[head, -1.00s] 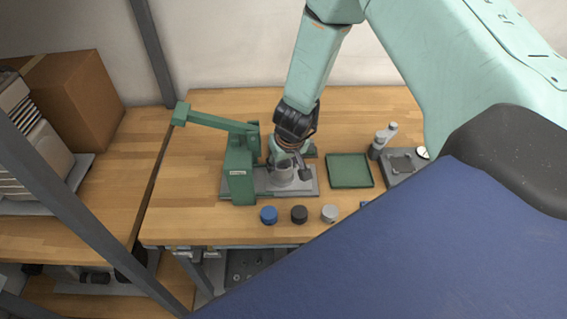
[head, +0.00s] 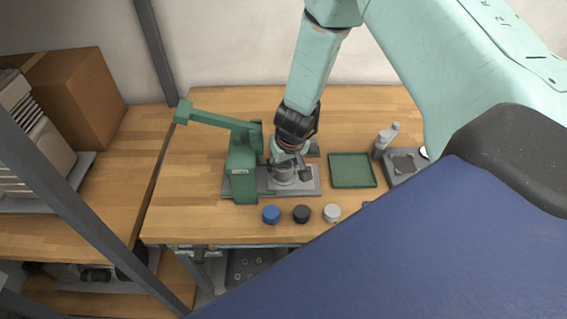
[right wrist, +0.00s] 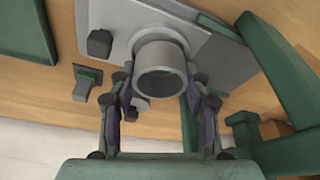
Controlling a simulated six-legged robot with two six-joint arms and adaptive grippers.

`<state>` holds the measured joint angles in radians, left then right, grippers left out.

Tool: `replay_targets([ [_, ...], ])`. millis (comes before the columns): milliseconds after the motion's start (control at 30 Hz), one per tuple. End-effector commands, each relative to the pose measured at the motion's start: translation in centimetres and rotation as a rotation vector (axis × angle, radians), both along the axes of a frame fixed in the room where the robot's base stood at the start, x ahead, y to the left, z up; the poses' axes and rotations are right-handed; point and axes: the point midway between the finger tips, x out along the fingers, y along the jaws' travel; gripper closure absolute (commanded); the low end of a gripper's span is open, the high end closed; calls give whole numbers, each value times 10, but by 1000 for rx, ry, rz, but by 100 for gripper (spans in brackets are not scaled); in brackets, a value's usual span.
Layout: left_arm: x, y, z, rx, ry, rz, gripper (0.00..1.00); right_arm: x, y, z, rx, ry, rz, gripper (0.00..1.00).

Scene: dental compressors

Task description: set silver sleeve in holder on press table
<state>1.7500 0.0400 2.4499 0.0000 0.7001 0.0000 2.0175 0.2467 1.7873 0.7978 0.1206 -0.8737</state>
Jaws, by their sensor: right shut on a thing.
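My right gripper (head: 287,166) is over the grey plate of the green press (head: 243,172). In the right wrist view its fingers (right wrist: 163,100) are shut on the silver sleeve (right wrist: 161,84), a short grey tube with its open end facing the camera. Behind the sleeve is the wider round grey holder (right wrist: 158,42) on the plate. The sleeve is lined up with the holder, but I cannot tell how deep it sits or whether a gap is left. In the head view the fingers partly hide both. My left gripper is not in view.
A blue cap (head: 271,214), a black cap (head: 301,213) and a light grey cap (head: 332,212) stand along the front of the table. A green tray (head: 352,170) and a grey gauge stand (head: 402,165) are to the right. The table left of the press is clear.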

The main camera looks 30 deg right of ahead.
Motion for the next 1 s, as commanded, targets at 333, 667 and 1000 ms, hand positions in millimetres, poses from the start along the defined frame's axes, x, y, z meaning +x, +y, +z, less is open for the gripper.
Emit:
replay_targets([
  [333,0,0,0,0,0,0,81,0,0,0,0,0,1,85],
  [667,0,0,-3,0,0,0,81,0,-1,-4,-1,0,2,85],
  [1000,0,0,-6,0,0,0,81,-1,-2,-9,0,0,0,85],
])
